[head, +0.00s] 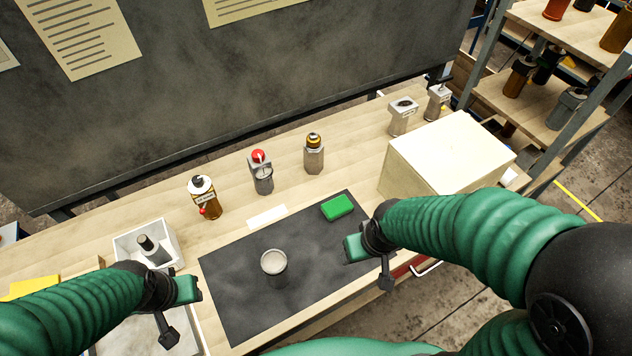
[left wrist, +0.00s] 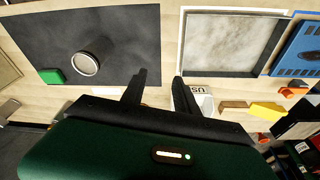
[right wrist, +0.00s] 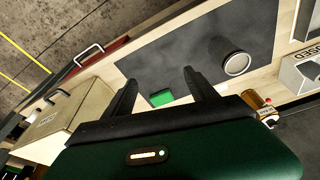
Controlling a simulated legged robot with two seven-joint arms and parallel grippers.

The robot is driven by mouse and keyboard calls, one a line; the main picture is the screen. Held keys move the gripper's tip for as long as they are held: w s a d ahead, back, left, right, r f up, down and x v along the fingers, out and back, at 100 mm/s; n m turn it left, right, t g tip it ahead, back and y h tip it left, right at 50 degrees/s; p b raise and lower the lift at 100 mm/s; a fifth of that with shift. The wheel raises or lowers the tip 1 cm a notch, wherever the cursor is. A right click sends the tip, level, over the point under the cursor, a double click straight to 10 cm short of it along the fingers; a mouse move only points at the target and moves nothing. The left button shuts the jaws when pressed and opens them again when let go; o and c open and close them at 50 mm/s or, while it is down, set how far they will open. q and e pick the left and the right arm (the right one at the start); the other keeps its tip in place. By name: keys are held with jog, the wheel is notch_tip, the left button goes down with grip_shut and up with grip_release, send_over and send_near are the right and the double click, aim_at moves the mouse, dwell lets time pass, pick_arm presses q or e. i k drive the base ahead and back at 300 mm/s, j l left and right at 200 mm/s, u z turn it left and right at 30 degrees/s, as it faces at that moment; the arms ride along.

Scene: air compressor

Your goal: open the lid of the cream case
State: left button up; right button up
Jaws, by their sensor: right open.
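The cream case (head: 440,158) is a box at the right end of the workbench in the head view, with its top closed. It also shows at the left of the right wrist view (right wrist: 72,118), with a small label on one side. My right gripper (right wrist: 160,78) is open and empty, its fingers apart. In the head view its green hand is over the right edge of the dark mat, left of and nearer than the case, not touching it. My left gripper (left wrist: 160,78) is open and empty, far from the case, near the bench's left end.
A green block (head: 337,207) and a grey cup (head: 274,266) are on the dark mat (head: 232,300). Several bottles and fittings stand along the back of the bench, two of them behind the case. A white tray (head: 172,238) is at the left. A shelf rack stands at the right.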

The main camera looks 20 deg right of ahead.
aim_at(453, 153)
jog(key=z, duration=1.65)
jog(key=i+l+u, duration=0.3)
jog(key=l+u, duration=0.3)
jog(key=i+l+u, duration=0.25)
jog(key=k+l, duration=0.1)
